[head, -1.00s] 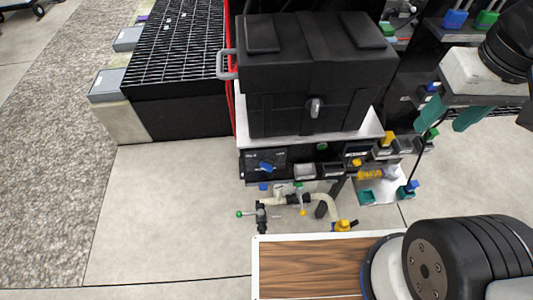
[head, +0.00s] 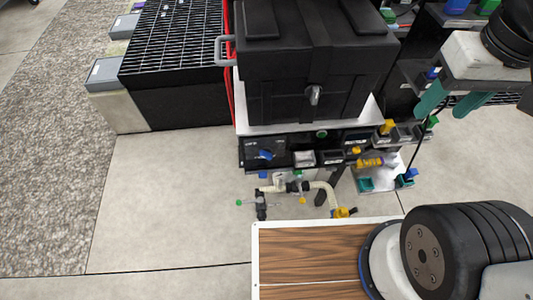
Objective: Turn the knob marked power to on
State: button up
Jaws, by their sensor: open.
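A blue knob (head: 266,155) sits at the left end of the dark panel (head: 290,157) below the black tote. Its marking is too small to read, so I cannot tell if it is the power knob or how it is set. My gripper (head: 450,105) is at the upper right, its two green fingers apart and empty, well to the right of the blue knob and not touching it.
A black tote (head: 300,70) stands on a white-edged shelf above the panel. Pale pipes with valves (head: 295,188) run below it. A grated platform (head: 175,50) stands left; bare floor lies in front.

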aim_at(265, 152)
jog(key=z, duration=0.8)
jog(key=k, duration=1.25)
jog(key=u, duration=0.95)
